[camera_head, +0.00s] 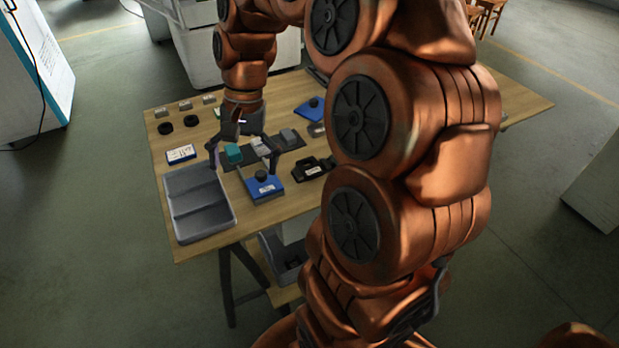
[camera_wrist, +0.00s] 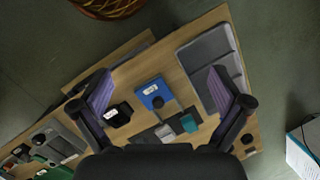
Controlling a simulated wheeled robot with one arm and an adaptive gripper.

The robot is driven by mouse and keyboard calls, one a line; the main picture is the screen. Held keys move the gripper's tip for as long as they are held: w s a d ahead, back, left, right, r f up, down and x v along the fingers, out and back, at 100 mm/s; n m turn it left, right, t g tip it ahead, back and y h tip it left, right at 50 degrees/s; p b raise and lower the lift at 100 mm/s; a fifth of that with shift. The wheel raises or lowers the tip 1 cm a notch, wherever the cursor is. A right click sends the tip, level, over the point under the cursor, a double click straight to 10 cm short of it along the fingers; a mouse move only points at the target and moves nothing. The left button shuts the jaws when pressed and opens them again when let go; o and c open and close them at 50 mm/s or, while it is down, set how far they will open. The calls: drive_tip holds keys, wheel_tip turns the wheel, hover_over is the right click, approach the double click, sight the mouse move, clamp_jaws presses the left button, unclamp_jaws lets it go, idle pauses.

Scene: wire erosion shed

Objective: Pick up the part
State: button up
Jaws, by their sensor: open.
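My gripper (camera_head: 243,167) hangs over the table with its two fingers spread and nothing between them. In the wrist view my gripper (camera_wrist: 160,74) is also open. Below it a dark mat (camera_head: 238,163) carries a teal block (camera_head: 233,154), a light grey block (camera_head: 261,147) and a grey block (camera_head: 289,138). The teal block (camera_wrist: 188,123) and the light grey block (camera_wrist: 164,131) also show low in the wrist view, near the gripper body. Which block is the part, I cannot tell. The fingers partly cover the mat in the head view.
A grey tray (camera_head: 232,212) sits at the table's (camera_head: 284,207) front left. A blue device with a black knob (camera_head: 264,187) and a black device (camera_head: 307,170) stand in front of the mat. A white-labelled box (camera_head: 181,154) and two black rings lie left.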

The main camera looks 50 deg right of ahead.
drive_tip(key=w+d+f+m+t+y+b, duration=0.1)
drive_tip(key=w+d+f+m+b, duration=0.15)
drive_tip(key=d, duration=0.45)
drive_tip(key=w+d+f+m+b, duration=0.2)
drive_tip(key=w+d+f+m, duration=0.15)
drive_tip(key=d, duration=0.25)
drive_tip(key=m+t+b, duration=0.1)
drive_tip(key=m+b, duration=0.3)
drive_tip(key=m, duration=0.2)
approach(311, 161)
drive_tip(key=shift+s+a+f, duration=0.25)
drive_tip(key=shift+s+a, duration=0.2)
drive_tip(key=shift+s, duration=0.15)
drive_tip(key=shift+s+a+f, duration=0.2)
drive_tip(key=shift+s+a, duration=0.3)
drive_tip(key=shift+s, duration=0.1)
drive_tip(key=shift+d+f+y, duration=0.1)
drive_tip(key=shift+f+y, duration=0.05)
drive_tip(key=shift+y, duration=0.15)
drive_tip(key=shift+w+p+x, duration=0.1)
drive_tip(key=shift+w+x, duration=0.1)
drive_tip(key=shift+x, duration=1.05)
drive_tip(key=shift+w+p+x, duration=0.1)
drive_tip(key=shift+w+x, duration=0.05)
drive_tip(key=shift+x, duration=1.1)
drive_tip(key=shift+w+p+x, duration=0.1)
drive_tip(key=shift+w+x, duration=0.1)
drive_tip(key=shift+x, duration=1.05)
drive_tip(key=shift+c, duration=0.4)
drive_tip(key=c, duration=1.6)
